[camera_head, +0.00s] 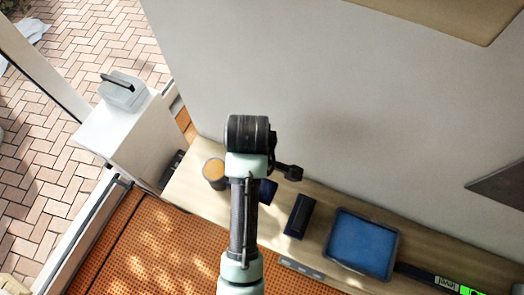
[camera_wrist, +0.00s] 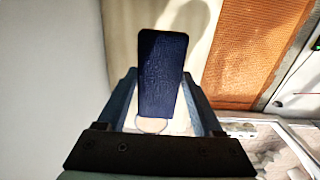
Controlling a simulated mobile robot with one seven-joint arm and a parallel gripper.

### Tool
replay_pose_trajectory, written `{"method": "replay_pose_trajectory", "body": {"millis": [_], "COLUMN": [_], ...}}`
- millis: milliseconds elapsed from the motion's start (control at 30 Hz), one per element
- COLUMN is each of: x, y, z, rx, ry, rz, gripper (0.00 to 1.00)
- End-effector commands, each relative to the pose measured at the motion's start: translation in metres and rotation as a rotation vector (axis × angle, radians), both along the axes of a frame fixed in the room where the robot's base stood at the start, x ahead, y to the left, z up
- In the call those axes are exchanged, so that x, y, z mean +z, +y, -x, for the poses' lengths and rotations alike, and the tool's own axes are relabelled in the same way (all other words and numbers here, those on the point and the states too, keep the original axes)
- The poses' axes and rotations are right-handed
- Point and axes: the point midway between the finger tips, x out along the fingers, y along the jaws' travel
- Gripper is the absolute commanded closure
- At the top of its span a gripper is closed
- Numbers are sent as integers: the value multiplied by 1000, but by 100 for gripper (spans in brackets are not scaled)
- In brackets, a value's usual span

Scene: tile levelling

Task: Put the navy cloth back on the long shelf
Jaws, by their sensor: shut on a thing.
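The navy cloth (camera_wrist: 162,72) is a folded, textured dark blue slab. In the wrist view it stands out between the two fingers of my gripper (camera_wrist: 160,95), which is shut on it. In the head view a navy piece (camera_head: 268,191), likely the cloth, shows just right of my arm; the arm hides the rest and my fingers. The long shelf (camera_head: 405,240) is a pale wooden board along the wall. My gripper is over its left part. I cannot tell whether the cloth touches the board.
On the shelf are a round tan-topped container (camera_head: 214,173) left of my arm, a dark block (camera_head: 299,216), a blue tray (camera_head: 361,244) with a dark rim and a tool with a green end (camera_head: 458,287). A white cabinet (camera_head: 124,138) stands left.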

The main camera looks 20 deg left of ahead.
Motion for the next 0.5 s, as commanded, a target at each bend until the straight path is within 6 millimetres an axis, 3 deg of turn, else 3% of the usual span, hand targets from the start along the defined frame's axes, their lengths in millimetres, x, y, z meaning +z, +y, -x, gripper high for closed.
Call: {"method": "replay_pose_trajectory", "body": {"millis": [300, 500], "x": [-45, -65], "y": [0, 0], "z": [1, 1], "rx": [0, 0], "ry": [5, 3], "rz": [2, 1], "gripper": [77, 77]}}
